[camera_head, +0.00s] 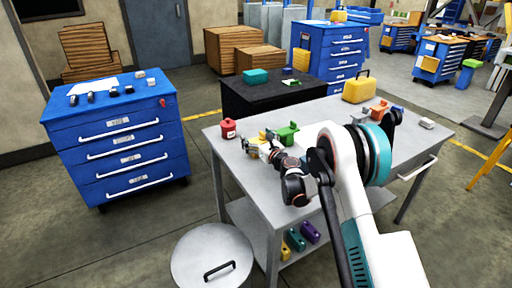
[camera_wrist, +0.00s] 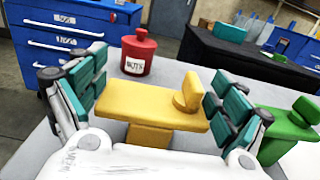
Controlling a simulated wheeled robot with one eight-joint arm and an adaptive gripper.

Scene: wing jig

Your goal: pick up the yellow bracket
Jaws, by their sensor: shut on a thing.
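The yellow bracket (camera_wrist: 150,103) lies between the two teal-padded fingers of my gripper (camera_wrist: 158,100) in the wrist view. It is a flat plate with a raised rounded tab at its right end and a block below. The left pad meets its left end and the right pad is at its tab end. In the head view my gripper (camera_head: 264,146) is over the left part of the grey table, with a bit of the yellow bracket (camera_head: 262,135) showing. I cannot tell whether the bracket is clear of the tabletop.
A red canister (camera_wrist: 138,52) stands just behind the bracket. A green bracket (camera_wrist: 287,130) is close to my right finger. A yellow case (camera_head: 357,90) and an orange part (camera_head: 379,108) are farther right on the grey table (camera_head: 330,112). Blue drawers (camera_head: 118,137) stand left.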

